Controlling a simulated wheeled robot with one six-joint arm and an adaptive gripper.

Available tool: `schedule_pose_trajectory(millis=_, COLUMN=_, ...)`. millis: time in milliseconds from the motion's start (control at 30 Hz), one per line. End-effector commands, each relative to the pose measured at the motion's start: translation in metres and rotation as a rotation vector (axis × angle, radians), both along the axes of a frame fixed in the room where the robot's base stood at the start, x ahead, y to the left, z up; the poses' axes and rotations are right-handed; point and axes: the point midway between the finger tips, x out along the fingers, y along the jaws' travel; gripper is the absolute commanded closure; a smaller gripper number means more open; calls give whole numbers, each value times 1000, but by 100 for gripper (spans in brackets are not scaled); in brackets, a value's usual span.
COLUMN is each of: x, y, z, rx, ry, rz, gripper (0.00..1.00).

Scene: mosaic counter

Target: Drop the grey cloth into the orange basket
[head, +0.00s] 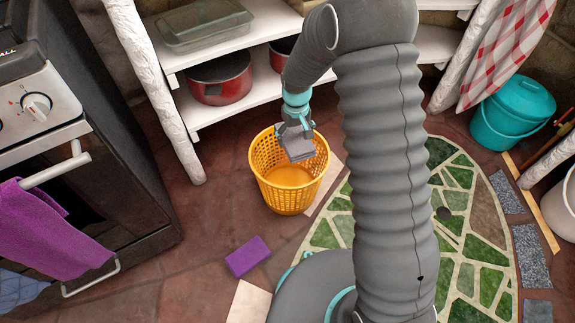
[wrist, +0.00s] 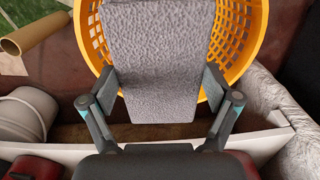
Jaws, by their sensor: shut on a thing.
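The grey cloth (wrist: 157,60) is a folded, rough-textured block in the wrist view, and it also shows in the head view (head: 298,147). My gripper (wrist: 160,88) is shut on it, with a finger on each side; in the head view my gripper (head: 294,130) points down. The orange basket (head: 290,190) is a round lattice tub on the floor. The cloth hangs over the basket's opening, near its rim. In the wrist view the basket (wrist: 245,40) lies behind the cloth, which hides much of its inside. The basket's visible bottom looks empty.
A white shelf (head: 240,102) with red pots (head: 220,80) stands behind the basket. A stove (head: 80,150) with a purple towel is at left. A purple sponge (head: 248,256) lies on the floor. A teal bucket (head: 512,110) stands at right.

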Motion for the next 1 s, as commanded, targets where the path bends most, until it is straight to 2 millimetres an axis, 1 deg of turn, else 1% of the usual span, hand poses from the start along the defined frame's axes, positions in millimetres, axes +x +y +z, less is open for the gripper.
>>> schedule_pose_trajectory(millis=167, x=0, y=-2, z=-14, rx=-1, ry=2, rz=-4, gripper=40)
schedule_pose_trajectory(millis=400, x=0, y=-1, z=-41, rx=0, ry=1, rz=-3, gripper=40)
schedule_pose_trajectory(millis=533, x=0, y=-1, z=-53, rx=0, ry=1, rz=-1, gripper=40)
schedule_pose_trajectory(millis=667, x=0, y=0, z=-58, rx=0, ry=1, rz=0, gripper=40)
schedule_pose_trajectory(millis=900, x=0, y=0, z=-58, rx=0, ry=0, rz=0, gripper=40)
schedule_pose_trajectory(millis=933, x=0, y=0, z=-58, rx=0, ry=0, rz=0, gripper=10)
schedule_pose_trajectory(millis=967, x=0, y=0, z=-58, rx=0, ry=0, rz=0, gripper=2)
schedule_pose_trajectory(millis=1000, x=0, y=0, z=-58, rx=0, ry=0, rz=0, gripper=0)
